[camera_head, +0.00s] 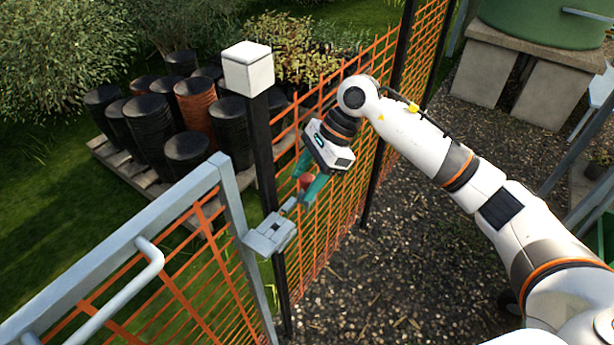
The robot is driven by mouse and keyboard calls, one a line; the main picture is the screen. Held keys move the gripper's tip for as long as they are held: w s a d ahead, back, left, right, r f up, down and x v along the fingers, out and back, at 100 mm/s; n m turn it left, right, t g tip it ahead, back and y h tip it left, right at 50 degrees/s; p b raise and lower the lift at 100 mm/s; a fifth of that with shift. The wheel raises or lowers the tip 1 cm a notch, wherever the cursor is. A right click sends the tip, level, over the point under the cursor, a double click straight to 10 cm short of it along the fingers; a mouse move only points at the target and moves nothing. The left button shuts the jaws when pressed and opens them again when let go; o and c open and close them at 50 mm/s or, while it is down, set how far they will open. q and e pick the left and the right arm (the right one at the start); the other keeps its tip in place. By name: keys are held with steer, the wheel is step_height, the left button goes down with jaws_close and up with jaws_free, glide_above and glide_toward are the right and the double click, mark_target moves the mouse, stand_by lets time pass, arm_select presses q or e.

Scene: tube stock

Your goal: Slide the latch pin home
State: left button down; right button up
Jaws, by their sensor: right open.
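A grey metal latch (270,236) sits where the grey-framed gate (232,200) meets the black post (264,150). A short grey pin (290,203) sticks out of the latch towards the upper right. The fingers are open; contact with the knob cannot be told. My left gripper is not in view.
An orange mesh fence (350,192) runs back from the post, close beside my right gripper. A pale tubular handle (150,262) stands out from the gate at lower left. Stacked black pots (150,130) stand behind the fence. The gravel (400,260) at right is mostly clear.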

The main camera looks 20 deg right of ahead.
steer(key=b+v, duration=0.1)
steer(key=v, duration=1.1)
